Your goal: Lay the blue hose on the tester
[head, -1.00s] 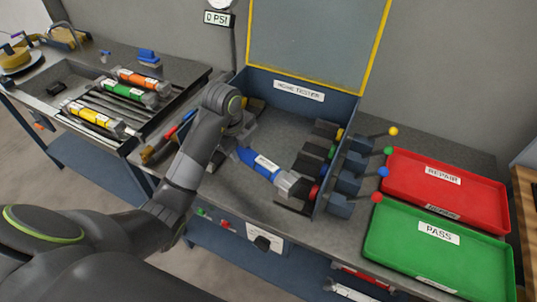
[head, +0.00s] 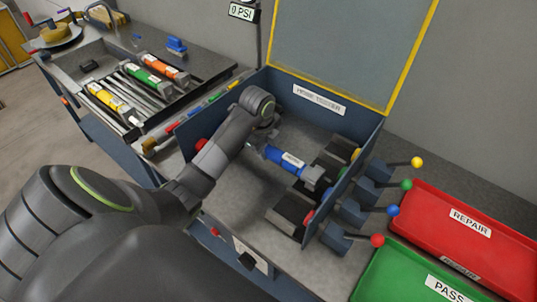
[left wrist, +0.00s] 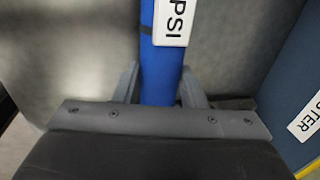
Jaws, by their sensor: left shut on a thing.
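The blue hose (head: 292,161) has a white label and a grey end fitting (head: 313,176). It lies across the inside of the open hose tester (head: 370,135), its right end by the row of dark blocks (head: 292,212) with coloured ends. The fitting is in line with the blue-ended place; I cannot tell whether it rests there or hovers. My left gripper (head: 262,143) is shut on the hose, its fingers mostly hidden in the head view. In the left wrist view the hose (left wrist: 160,75) runs between both fingers (left wrist: 160,92). The right gripper is not in view.
Levers with yellow (head: 417,162), green, blue and red (head: 377,240) knobs stand along the tester's right side. Beyond are the red REPAIR tray (head: 425,205) and green PASS tray (head: 385,275). Yellow, green and orange hoses (head: 160,66) lie on the left rack.

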